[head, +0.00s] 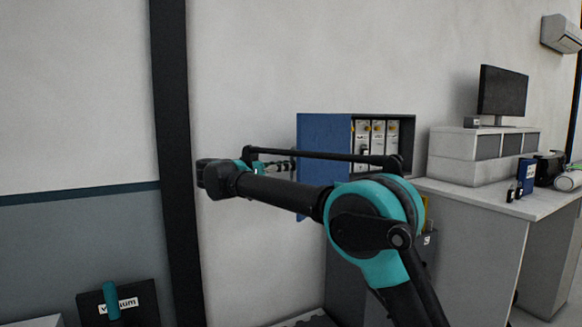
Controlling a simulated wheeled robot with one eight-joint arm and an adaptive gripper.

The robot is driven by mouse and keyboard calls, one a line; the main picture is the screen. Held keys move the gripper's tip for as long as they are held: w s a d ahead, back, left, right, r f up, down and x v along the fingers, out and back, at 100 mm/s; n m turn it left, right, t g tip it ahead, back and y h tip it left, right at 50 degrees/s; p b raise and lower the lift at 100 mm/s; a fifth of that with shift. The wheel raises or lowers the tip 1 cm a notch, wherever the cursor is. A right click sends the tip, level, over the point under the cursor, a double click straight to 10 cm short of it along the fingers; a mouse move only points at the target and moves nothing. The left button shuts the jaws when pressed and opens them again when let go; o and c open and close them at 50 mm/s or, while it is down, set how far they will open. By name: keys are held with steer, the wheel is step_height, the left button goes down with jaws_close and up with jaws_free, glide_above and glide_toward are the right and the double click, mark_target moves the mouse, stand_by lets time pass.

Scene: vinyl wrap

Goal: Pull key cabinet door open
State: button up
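A blue cabinet (323,133) stands against the wall near the middle of the head view, behind my arm. Its blue panel faces me on the left, and its dark interior shows on the right with several white binders (378,137) upright inside. I cannot tell whether the blue panel is the door or a side wall. My gripper (284,165) is at the panel's left edge, small and partly hidden by my arm link. I cannot tell whether it touches the panel, or whether its fingers are open or shut.
A grey-white counter (480,203) stands at the right with a monitor (502,91), small dark bottles (514,192) and a headset (569,180). A dark vertical post (172,130) runs down the wall at left. A black case (118,304) is at lower left.

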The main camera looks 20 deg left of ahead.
steer(key=v, duration=1.1)
